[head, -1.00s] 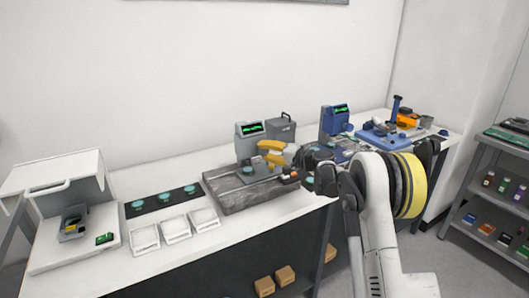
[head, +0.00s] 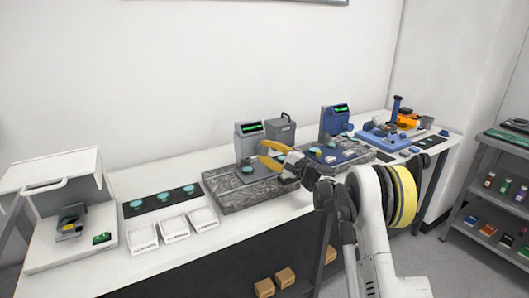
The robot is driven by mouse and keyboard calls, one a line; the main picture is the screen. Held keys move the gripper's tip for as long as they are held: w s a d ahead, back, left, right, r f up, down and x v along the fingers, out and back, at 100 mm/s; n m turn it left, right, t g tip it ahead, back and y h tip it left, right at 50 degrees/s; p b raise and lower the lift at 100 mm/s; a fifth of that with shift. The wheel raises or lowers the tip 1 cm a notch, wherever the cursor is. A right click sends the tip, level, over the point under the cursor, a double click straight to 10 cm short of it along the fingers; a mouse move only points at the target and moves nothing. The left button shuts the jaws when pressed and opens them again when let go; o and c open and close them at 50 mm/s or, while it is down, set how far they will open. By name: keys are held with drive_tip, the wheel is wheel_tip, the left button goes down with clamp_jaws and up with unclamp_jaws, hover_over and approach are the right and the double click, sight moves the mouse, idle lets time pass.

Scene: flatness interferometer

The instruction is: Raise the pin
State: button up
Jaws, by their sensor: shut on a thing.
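My gripper (head: 264,153), with yellow fingers, is over the grey stone slab (head: 230,203), just right of the grey instrument (head: 246,142) with a green-lit display. Its fingertips point left and show a gap between them. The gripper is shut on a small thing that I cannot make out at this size. A teal patch shows close by the fingers. I cannot identify the pin, which may be hidden by the fingers.
A blue instrument (head: 333,124) stands to the right, with teal discs in front. White trays (head: 172,228), a dark strip with teal discs (head: 164,199) and a white open hood (head: 60,172) are on the left. A shelf (head: 480,215) stands at the far right.

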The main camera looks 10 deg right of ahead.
idle(0.4)
drive_tip(key=o, duration=1.2)
drive_tip(key=shift+a, duration=0.1)
drive_tip(key=v, duration=1.2)
drive_tip(key=shift+a+r, duration=0.1)
drive_tip(key=shift+r, duration=0.05)
